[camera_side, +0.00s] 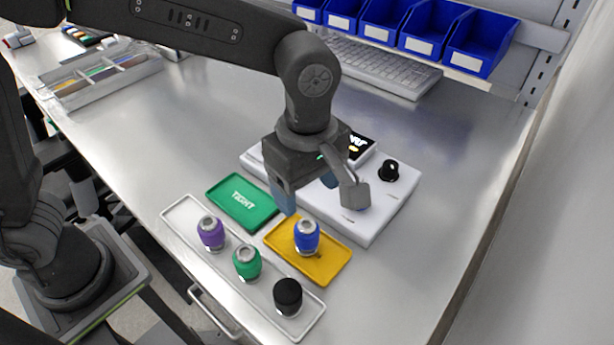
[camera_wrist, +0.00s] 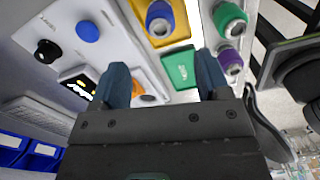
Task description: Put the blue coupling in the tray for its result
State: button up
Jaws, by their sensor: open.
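The blue coupling (camera_side: 306,236) stands upright in the yellow tray (camera_side: 333,268); both also show at the top of the wrist view, the coupling (camera_wrist: 160,20) and the tray (camera_wrist: 184,16). The green tray (camera_side: 242,203) beside it is empty and reads "TIGHT"; it shows in the wrist view (camera_wrist: 179,68). Any label on the yellow tray cannot be read. My gripper (camera_side: 320,198) is open and empty, above the white device's near side, apart from the coupling. In the wrist view its two fingers (camera_wrist: 164,80) are spread.
The white device (camera_side: 375,222) has a black knob (camera_side: 388,170), a blue button (camera_wrist: 87,31) and a partly hidden display (camera_side: 360,146). A long white tray (camera_side: 182,216) holds purple, green and black couplings. Keyboard and blue bins stand behind. The table at right is clear.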

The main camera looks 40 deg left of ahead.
jog(key=shift+a+r, duration=0.1)
jog(key=shift+r, duration=0.6)
jog(key=s+a+r+m+t, duration=0.1)
jog(key=s+a+m+t, duration=0.1)
jog(key=s+a+m, duration=0.3)
jog(key=s+a+r+m+t, duration=0.2)
jog(key=s+a+m, duration=0.3)
jog(key=a+m, duration=0.5)
jog(key=shift+a+r+m+t, duration=0.35)
jog(key=shift+a+t, duration=0.45)
jog(key=shift+a, duration=2.35)
jog(key=shift+f, duration=0.1)
